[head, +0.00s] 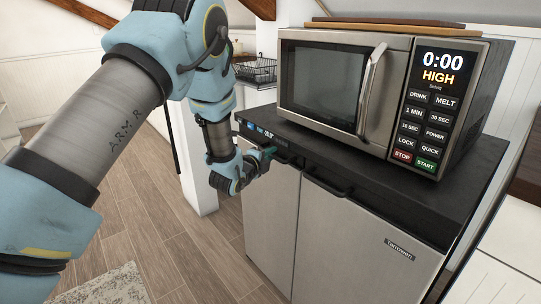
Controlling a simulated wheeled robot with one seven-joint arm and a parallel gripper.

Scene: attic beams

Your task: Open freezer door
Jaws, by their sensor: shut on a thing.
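A low two-door fridge-freezer unit with grey doors and a black top stands right of centre in the head view. Its narrower left door (269,215) and wider right door (365,238) look closed; no label shows which is the freezer. The left door has a dark handle (289,160) near its upper right; the right door's handle (325,186) is near its upper left. My gripper (269,153) is at the left door's handle and shut on it. The fingers are small in view and the grasped part of the handle is mostly hidden.
A microwave (325,80) with a lit panel stands on the unit, with boards (390,22) on top. A dark wire rack (258,70) sits on a counter behind. A white post (197,165) is left of the unit. Wooden floor (165,225) in front is clear, with a rug (105,285) at lower left.

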